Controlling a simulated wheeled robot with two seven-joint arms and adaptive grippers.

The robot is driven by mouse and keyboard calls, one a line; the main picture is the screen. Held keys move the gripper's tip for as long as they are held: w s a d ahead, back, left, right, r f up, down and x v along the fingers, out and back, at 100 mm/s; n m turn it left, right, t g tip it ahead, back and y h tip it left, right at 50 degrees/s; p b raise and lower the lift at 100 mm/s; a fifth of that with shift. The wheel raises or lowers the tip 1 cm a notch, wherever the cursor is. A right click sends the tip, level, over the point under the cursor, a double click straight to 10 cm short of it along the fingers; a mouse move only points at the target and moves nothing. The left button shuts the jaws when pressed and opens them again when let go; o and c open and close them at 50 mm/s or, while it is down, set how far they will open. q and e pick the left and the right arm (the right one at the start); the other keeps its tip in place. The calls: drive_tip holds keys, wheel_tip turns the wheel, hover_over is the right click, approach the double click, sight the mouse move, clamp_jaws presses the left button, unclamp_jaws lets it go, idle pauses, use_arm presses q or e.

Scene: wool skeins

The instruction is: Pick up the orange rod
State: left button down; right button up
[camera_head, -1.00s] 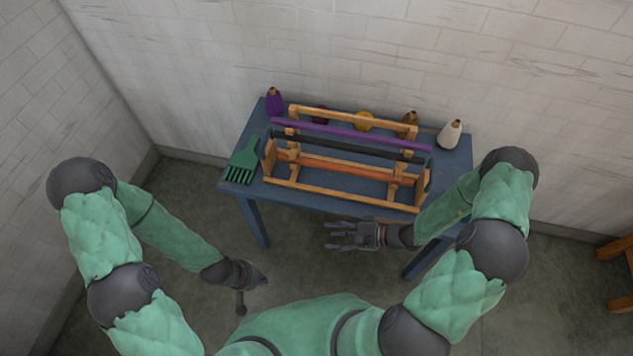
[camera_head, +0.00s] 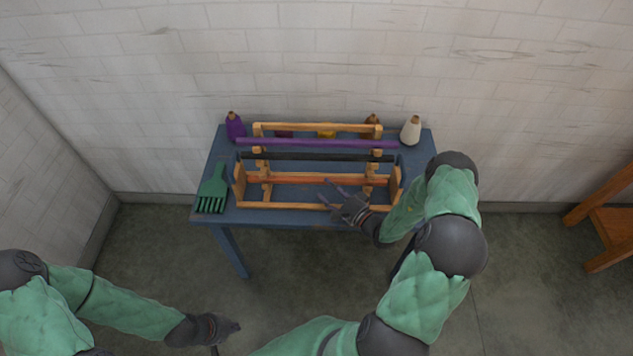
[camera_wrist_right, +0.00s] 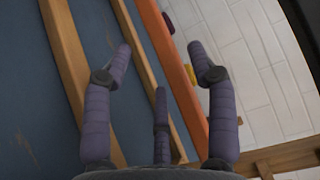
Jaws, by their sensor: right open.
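The orange rod (camera_head: 292,180) lies across the wooden rack (camera_head: 240,186) on the blue table, below the black rod (camera_head: 330,160) and purple rod (camera_head: 320,143). My right gripper (camera_head: 334,190) is open and empty over the rack's front part, close to the orange rod's right half. In the right wrist view the orange rod (camera_wrist_right: 172,62) runs between the spread fingers of the right gripper (camera_wrist_right: 161,50); I cannot tell whether they touch it. The hand hides part of the rack's front bar. My left gripper (camera_head: 238,327) is low at the left, away from the table; its fingers are unclear.
A green comb (camera_head: 212,190) lies at the table's left. A purple cone (camera_head: 235,126), a yellow one (camera_head: 326,133), a brown one (camera_head: 372,121) and a white one (camera_head: 411,129) stand along the back. A wooden stool (camera_head: 607,228) is at far right. The wall is close behind the table.

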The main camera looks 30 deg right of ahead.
sight(318, 184)
drive_tip(key=x, duration=0.2)
drive_tip(key=a+b+x, duration=0.1)
drive_tip(key=x, duration=0.1)
drive_tip(key=shift+w+a, duration=0.1)
drive_tip(key=shift+w, duration=0.15)
drive_tip(key=shift+w+r+b, duration=0.1)
drive_tip(key=shift+w+b, duration=0.15)
drive_tip(key=shift+b, duration=0.05)
drive_tip(key=shift+c, duration=0.3)
clamp_jaws()
